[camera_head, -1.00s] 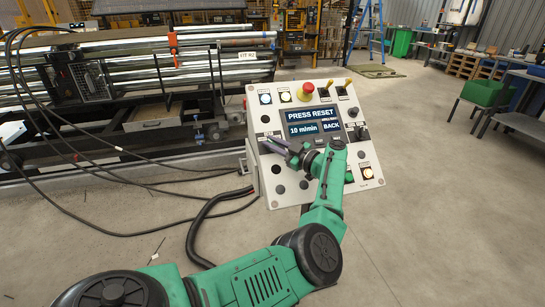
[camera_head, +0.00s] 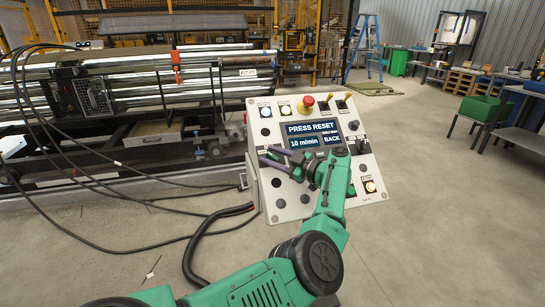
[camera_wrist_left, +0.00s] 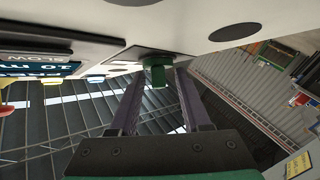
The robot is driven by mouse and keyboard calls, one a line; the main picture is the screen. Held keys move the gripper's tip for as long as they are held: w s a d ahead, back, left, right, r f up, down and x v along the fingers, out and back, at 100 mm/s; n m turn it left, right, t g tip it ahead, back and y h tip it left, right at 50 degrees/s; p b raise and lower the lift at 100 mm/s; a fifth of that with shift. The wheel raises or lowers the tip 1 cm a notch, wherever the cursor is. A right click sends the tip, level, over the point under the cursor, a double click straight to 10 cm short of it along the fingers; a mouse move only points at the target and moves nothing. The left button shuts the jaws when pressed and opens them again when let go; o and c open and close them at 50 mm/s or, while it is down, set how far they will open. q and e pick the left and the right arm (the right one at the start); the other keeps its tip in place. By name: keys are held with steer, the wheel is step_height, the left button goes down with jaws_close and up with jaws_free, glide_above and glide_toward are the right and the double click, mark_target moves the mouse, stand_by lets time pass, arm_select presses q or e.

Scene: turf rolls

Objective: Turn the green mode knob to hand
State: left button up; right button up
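The control panel (camera_head: 262,205) stands ahead of me, with a screen (camera_head: 313,134) reading "PRESS RESET". The green mode knob (camera_wrist_left: 156,72) shows in the left wrist view, sticking out from a dark plate on the panel face. My left gripper (camera_head: 266,156) reaches to the panel's left side, below the screen's left edge. In the left wrist view, its two purple-grey fingers (camera_wrist_left: 160,88) are apart, one on each side of the knob. Gaps seem to show between knob and fingers. The knob's pointer and labels cannot be read. My right gripper is out of view.
A roller machine (camera_head: 120,70) stands behind.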

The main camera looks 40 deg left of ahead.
arm_select(q)
steer(key=shift+d, duration=0.1)
steer(key=d+b, duration=0.3)
steer(key=d, duration=1.1)
steer(key=shift+w+d, duration=0.15)
steer(key=shift+w, duration=0.3)
